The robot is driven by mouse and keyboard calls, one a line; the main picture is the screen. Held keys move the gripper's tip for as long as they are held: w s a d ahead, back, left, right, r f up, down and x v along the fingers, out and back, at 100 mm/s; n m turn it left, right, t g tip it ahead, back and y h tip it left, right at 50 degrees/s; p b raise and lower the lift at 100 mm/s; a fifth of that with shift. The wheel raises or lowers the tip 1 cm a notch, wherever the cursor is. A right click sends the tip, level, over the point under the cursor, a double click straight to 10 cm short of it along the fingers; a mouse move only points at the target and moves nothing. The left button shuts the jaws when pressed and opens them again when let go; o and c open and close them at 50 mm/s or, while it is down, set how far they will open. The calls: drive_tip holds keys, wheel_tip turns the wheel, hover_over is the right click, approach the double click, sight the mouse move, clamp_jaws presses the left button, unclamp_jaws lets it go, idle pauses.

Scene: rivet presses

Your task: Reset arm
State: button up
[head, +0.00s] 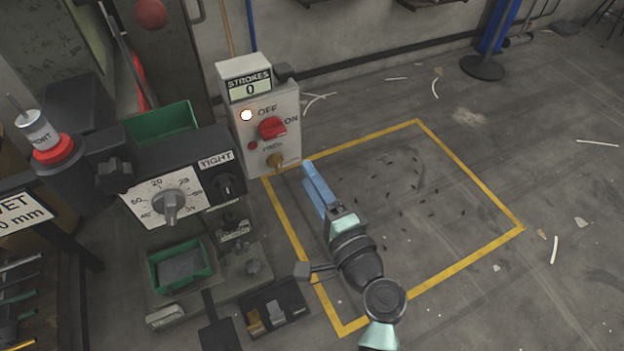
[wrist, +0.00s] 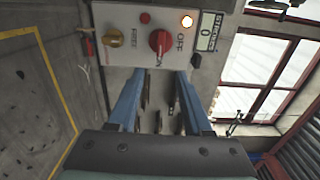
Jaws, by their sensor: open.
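My gripper (head: 310,166) is in front of the lower right of the grey control box in the head view. Its blue fingers also show in the wrist view (wrist: 160,76), spread apart with nothing held between them. The control box (head: 287,103) carries a red rotary knob (head: 272,127) with OFF and ON labels, a small red button (head: 253,145) and a brass-coloured knob (head: 275,160). A lit lamp (head: 246,115) sits at its upper left. The strokes counter (head: 250,88) on top reads 0. In the wrist view the red knob (wrist: 160,41) lies beyond the fingertips, apart from them.
A press with a numbered dial (head: 171,203) and a TIGHT knob (head: 228,185) stands left of my arm. Green bins (head: 160,122) (head: 180,284) sit behind and below the dial. A yellow floor outline (head: 470,258) encloses mostly bare floor with small dark bits.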

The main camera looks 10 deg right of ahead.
idle(0.5)
drive_tip(key=w+a+r+n+t, duration=0.1)
drive_tip(key=a+r+n, duration=0.3)
drive_tip(key=r, duration=0.9)
drive_tip(key=w+a+r+n+t, duration=0.15)
drive_tip(key=r+n, duration=0.45)
drive_tip(key=r, duration=0.7)
drive_tip(key=s+r+n+t+h, duration=0.2)
drive_tip(key=s+r+t+h, duration=0.15)
drive_tip(key=s+r, duration=0.7)
drive_tip(key=s+r+n+t+h, duration=0.25)
drive_tip(key=s+r+t, duration=0.25)
drive_tip(key=r, duration=1)
wheel_tip(320, 180, up, 29)
drive_tip(key=w+p, duration=0.1)
drive_tip(key=p, duration=2.9)
drive_tip(key=shift+g+p, duration=0.35)
drive_tip(key=shift+g, duration=0.05)
